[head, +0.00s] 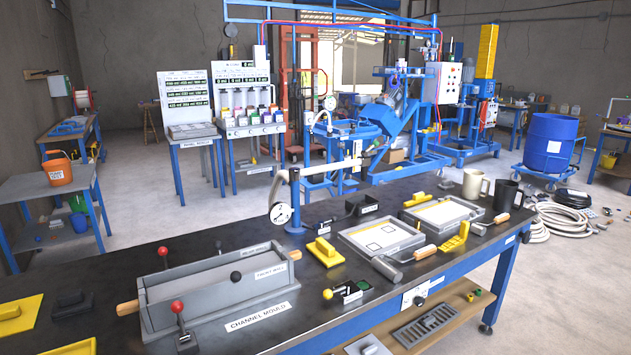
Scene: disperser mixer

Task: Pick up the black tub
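Neither of my grippers shows in the head view. A small black open box (361,206) with a pale label stands on the dark bench top, behind the framed trays. I cannot tell for certain which of these is the black tub.
The workbench (215,230) fills the foreground, with a grey channel mould (215,290), yellow tools and a gauge stand (295,205) on it. An orange bucket (57,170) stands on the left table. Concrete floor (140,205) between them is clear. Coiled hoses (562,218) lie at right.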

